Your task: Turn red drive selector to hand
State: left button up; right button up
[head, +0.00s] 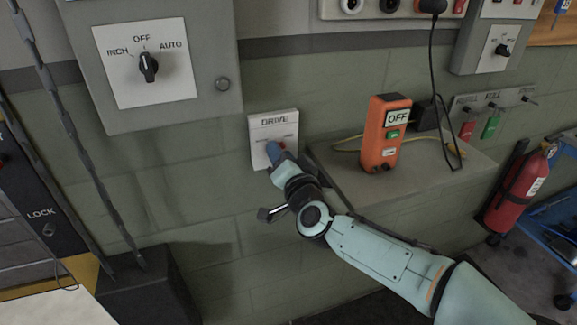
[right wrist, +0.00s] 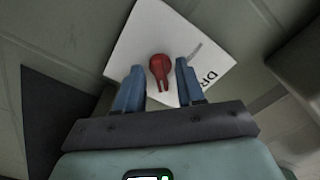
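The red drive selector (right wrist: 161,70) is a small knob on a white plate (head: 270,128) marked DRIVE, mounted on the wall. In the right wrist view the plate (right wrist: 125,52) appears tilted, and the knob's pointer end faces my gripper. My right gripper (right wrist: 157,80) is open, with one blue finger on each side of the knob and a visible gap to both. In the head view my right gripper (head: 274,150) covers most of the knob and the lower part of the plate. My left gripper is not in view.
A grey box with an INCH/OFF/AUTO switch (head: 148,67) is up and left. An orange pendant marked OFF (head: 386,134) stands on a grey shelf (head: 420,172) just right of the plate. A red extinguisher (head: 520,190) is at far right. The wall below the plate is bare.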

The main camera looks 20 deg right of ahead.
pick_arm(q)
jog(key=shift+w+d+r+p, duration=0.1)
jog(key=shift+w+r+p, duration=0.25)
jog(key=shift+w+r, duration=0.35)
pick_arm(e)
jog(key=s, duration=1.3)
jog(key=shift+d, duration=0.2)
